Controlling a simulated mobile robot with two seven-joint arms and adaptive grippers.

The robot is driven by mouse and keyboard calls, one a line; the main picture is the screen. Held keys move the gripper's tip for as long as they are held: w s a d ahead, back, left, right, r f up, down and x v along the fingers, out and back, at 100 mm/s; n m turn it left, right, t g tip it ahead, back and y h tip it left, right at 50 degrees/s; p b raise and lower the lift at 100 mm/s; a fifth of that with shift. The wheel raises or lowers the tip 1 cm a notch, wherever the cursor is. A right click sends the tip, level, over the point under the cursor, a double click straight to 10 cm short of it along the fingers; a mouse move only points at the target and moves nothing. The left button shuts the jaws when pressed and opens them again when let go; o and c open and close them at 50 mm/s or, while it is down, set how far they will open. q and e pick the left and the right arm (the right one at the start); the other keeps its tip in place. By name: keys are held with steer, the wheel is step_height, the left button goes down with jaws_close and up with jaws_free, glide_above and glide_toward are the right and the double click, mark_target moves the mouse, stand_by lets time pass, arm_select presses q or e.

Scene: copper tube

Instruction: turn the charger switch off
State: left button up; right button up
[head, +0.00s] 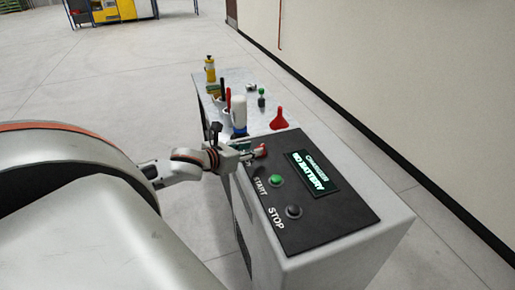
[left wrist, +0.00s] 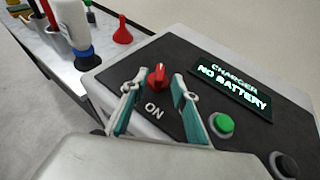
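The charger (head: 338,232) is a light grey cabinet with a black top panel. Its red rotary switch (left wrist: 156,77) stands on the panel above the label ON in the left wrist view. In the head view the red switch (head: 261,150) shows just past my left gripper (head: 250,152). In the left wrist view my left gripper (left wrist: 155,95) is open, with one teal-padded finger on each side of the switch and a gap visible on both sides. The charger display (head: 312,172) reads CHARGER NO BATTERY. My right gripper is not in view.
A green START button (head: 276,181) and a dark STOP button (head: 293,211) sit on the same panel. Behind the charger, a table (head: 262,112) holds bottles, tools and a red funnel (head: 279,120). A wall (head: 400,80) runs along the right.

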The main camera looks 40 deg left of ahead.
arm_select(q)
steer(key=shift+x, duration=1.85)
steer(key=shift+c, duration=0.4)
jaws_close()
